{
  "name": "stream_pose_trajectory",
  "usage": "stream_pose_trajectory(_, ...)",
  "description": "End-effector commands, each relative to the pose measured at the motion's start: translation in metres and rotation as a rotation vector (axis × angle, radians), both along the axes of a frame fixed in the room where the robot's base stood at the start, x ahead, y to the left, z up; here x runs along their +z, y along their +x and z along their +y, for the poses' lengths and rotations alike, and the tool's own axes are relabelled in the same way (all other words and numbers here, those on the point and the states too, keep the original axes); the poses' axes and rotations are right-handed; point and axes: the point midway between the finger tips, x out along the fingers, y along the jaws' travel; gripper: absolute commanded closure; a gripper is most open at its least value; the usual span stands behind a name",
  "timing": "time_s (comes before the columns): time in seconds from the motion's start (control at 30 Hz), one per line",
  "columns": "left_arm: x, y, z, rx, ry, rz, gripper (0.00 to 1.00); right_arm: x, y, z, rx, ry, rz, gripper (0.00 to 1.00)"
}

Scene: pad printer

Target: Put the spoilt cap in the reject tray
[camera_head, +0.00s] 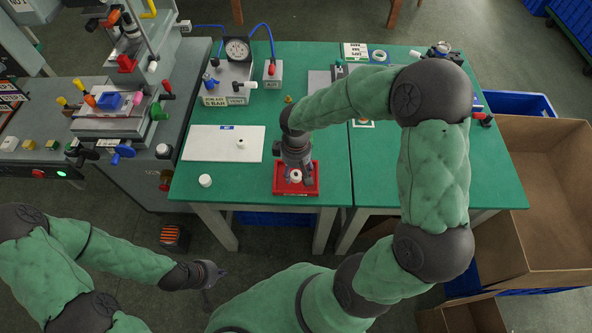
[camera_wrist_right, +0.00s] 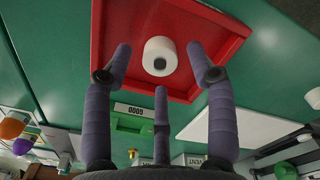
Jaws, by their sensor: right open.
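The red tray (camera_head: 279,190) lies at the front of the green table, and a white cap (camera_head: 296,176) with a dark centre sits in it. In the right wrist view the cap (camera_wrist_right: 160,56) rests on the floor of the red tray (camera_wrist_right: 226,40). My right gripper (camera_head: 296,182) is above the tray. Its fingers (camera_wrist_right: 161,74) are spread and empty, close to the cap, with no visible grip on it. My left gripper (camera_head: 213,276) hangs low in front of the table, away from the caps; its fingers are too small to read.
A white board (camera_head: 208,146) bears another small white cap (camera_head: 240,143). A third cap (camera_head: 205,180) stands on the table's front left. The pad printer (camera_head: 122,100) is at left, a gauge box (camera_head: 230,80) at the back, and a cardboard box (camera_head: 545,185) at right.

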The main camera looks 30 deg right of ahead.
Motion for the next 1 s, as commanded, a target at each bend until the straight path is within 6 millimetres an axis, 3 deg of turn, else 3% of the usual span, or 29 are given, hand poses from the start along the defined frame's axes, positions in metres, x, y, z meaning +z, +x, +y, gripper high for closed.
stream_pose_trajectory(0.3,0.028,0.0,0.0,0.0,0.0,0.0,1.0,0.068,0.001,0.0,0.0,0.0,-0.002,0.43)
stream_pose_trajectory(0.5,0.037,0.0,0.0,0.0,0.0,0.0,1.0,0.097,0.0,0.0,-0.001,0.0,0.0,0.43)
stream_pose_trajectory(0.7,0.041,0.0,0.0,0.0,0.0,0.0,1.0,0.109,0.0,0.0,0.0,0.0,0.0,0.43)
stream_pose_trajectory(1.0,0.04,0.0,0.0,0.0,0.0,0.0,1.0,0.11,0.0,0.0,-0.001,0.0,0.001,0.43)
